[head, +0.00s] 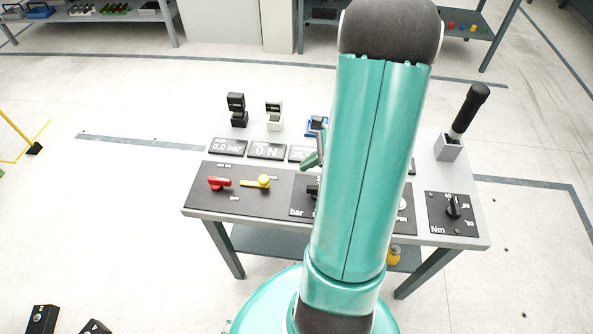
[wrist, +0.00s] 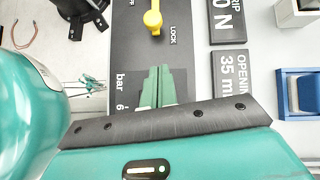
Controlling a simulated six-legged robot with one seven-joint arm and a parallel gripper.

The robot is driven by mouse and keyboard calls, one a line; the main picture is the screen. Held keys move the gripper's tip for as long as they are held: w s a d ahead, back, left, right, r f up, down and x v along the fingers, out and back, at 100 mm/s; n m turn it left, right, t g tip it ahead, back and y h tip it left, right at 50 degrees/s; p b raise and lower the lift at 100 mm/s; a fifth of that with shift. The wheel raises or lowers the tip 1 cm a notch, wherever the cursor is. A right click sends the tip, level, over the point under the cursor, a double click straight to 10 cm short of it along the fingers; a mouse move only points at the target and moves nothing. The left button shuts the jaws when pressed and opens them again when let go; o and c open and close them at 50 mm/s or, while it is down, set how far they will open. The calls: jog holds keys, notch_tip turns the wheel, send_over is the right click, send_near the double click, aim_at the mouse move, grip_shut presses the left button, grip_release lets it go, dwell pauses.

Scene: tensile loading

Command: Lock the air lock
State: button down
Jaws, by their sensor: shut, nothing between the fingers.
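The yellow air lock lever (head: 257,183) sits on the dark panel of the bench, its round hub at the right and its handle pointing left. In the wrist view the yellow lever (wrist: 153,18) is at the top edge, partly cut off, with the word LOCK printed beside its hub. My gripper (head: 312,160) is to the right of the lever in the head view, mostly hidden behind my arm. In the wrist view my gripper's green fingers (wrist: 157,85) are shut and empty, pointing toward the lever but apart from it, over the dark panel.
A red lever (head: 219,183) is just left of the yellow one. Black display plates (head: 227,147) stand behind the panel. A black clamp (head: 237,110), a white clamp (head: 274,115) and a tall black-handled joystick (head: 468,112) stand on the bench (head: 455,238). My arm hides the bench's middle.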

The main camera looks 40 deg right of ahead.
jog(key=shift+v, duration=1.7)
jog(key=shift+a, duration=0.1)
jog(key=w+a+r+n+g+h, duration=0.2)
jog(key=w+a+r+n+g, duration=0.1)
jog(key=a+r+n, duration=1.1)
jog(key=s+a+r+n+t+h, duration=0.1)
jog(key=s+a+r+n+h, duration=0.1)
jog(key=a+r+n, duration=0.2)
jog(key=s+a+r+n+t+h, duration=0.1)
jog(key=s+a+r+n+h, duration=0.1)
jog(key=a+n, duration=0.6)
jog(key=shift+s+a+r+n+t, duration=0.35)
jog(key=shift+s+a+r, duration=0.35)
jog(key=shift+a+r, duration=0.45)
